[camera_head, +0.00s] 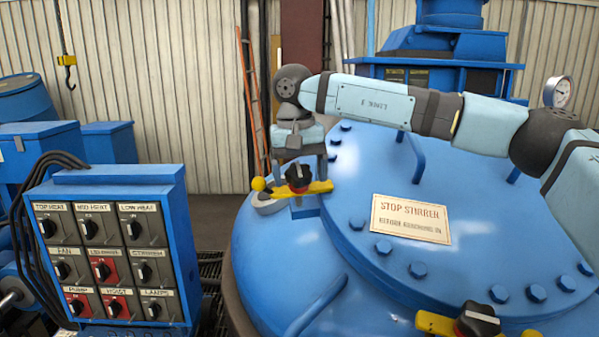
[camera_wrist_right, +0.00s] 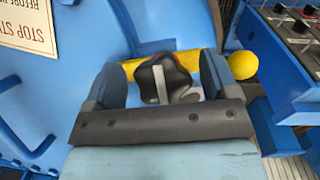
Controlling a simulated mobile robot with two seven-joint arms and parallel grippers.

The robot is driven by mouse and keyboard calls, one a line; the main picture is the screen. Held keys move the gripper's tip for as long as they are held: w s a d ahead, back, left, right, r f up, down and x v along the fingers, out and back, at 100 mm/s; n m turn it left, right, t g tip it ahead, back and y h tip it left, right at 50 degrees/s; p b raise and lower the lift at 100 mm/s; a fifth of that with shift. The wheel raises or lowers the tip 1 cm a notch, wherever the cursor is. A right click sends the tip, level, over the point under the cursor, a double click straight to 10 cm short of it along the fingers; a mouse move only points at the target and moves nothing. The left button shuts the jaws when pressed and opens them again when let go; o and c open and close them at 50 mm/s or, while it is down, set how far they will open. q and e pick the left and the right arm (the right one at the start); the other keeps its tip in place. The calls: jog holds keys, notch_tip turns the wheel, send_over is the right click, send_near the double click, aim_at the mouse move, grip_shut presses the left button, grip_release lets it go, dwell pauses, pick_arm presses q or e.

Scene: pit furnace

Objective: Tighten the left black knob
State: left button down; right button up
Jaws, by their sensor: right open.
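The left black knob (camera_head: 298,172) sits on a yellow bar (camera_head: 318,187) with a yellow ball end, at the left edge of the blue furnace lid. My right gripper (camera_head: 299,165) is above it, pointing down, with its fingers open on either side of the knob. In the right wrist view the knob (camera_wrist_right: 166,80), black with a white stripe and some red beneath, lies between the two grey fingers (camera_wrist_right: 160,76). Gaps show beside it, so it does not look clamped. A second black knob (camera_head: 478,320) is at the bottom right. My left gripper is not in view.
A blue control panel (camera_head: 177,215) with several switches and black cables stands at the left. A sign (camera_head: 411,219) and several bolts are on the lid (camera_head: 370,265). A pressure gauge (camera_head: 558,91) is at the upper right, behind my right arm.

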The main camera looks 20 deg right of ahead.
jog(key=c, duration=0.9)
